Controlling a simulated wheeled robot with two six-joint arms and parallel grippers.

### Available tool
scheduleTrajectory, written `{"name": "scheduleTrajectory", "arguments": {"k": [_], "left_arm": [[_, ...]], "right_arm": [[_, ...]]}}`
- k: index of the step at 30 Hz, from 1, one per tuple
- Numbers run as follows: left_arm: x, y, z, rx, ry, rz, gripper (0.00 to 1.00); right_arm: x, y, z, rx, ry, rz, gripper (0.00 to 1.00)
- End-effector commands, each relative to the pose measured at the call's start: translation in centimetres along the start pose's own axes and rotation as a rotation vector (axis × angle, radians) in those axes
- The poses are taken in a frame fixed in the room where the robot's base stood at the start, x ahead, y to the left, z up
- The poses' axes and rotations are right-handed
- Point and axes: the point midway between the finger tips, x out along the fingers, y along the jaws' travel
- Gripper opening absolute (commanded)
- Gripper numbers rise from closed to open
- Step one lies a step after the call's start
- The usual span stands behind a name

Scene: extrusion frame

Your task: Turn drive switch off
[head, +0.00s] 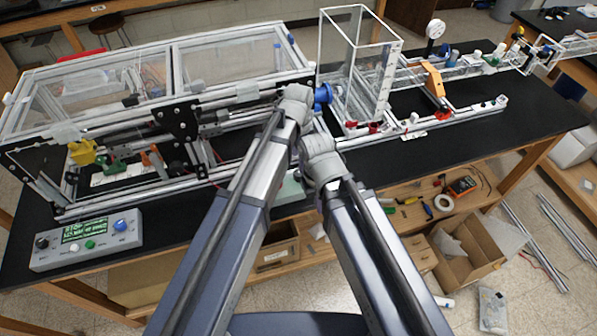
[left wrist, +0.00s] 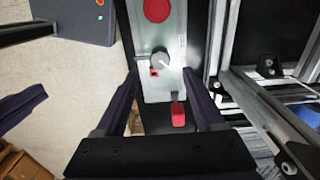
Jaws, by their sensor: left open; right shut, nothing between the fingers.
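In the left wrist view a narrow grey panel carries a grey rotary switch (left wrist: 160,60) with a white pointer mark. A red round button (left wrist: 157,10) sits above it and a red lever or tab (left wrist: 178,113) below it. I cannot tell from labels which of these is the drive switch. My left gripper (left wrist: 164,80) is open, its two dark fingers on either side of the panel near the rotary switch, with nothing between them gripped. In the head view my arms hide this panel. My right gripper's wrist (head: 321,165) shows lower; its fingers are hidden behind it.
A control box (head: 85,241) with a green display and knobs stands at the bench's left front. The framed machine (head: 150,75) fills the back left. A clear tall enclosure (head: 357,65) stands right of my wrists. The black bench (head: 480,135) has bare space at the right.

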Motion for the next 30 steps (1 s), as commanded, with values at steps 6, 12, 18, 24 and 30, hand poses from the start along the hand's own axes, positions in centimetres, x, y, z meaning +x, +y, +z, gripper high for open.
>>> {"name": "scheduleTrajectory", "arguments": {"k": [6, 12, 18, 24, 30], "left_arm": [[3.2, 0.0, 0.0, -0.001, 0.000, 0.000, 0.71], [5.6, 0.0, 0.0, -0.001, 0.000, 0.000, 0.71], [6.5, 0.0, 0.0, -0.001, 0.000, 0.000, 0.71], [6.3, 0.0, 0.0, -0.001, 0.000, 0.000, 0.71], [6.3, 0.0, 0.0, -0.001, 0.000, 0.000, 0.54]], "right_arm": [[3.2, -0.3, -0.2, -0.004, 0.000, 0.001, 0.00], [5.6, -0.5, -0.3, -0.006, 0.000, 0.001, 0.00], [6.4, -0.6, -0.4, -0.005, 0.000, 0.001, 0.00], [6.3, -0.6, -0.4, -0.005, 0.000, 0.001, 0.00], [6.3, -0.6, -0.4, -0.004, 0.000, 0.001, 0.00]]}}
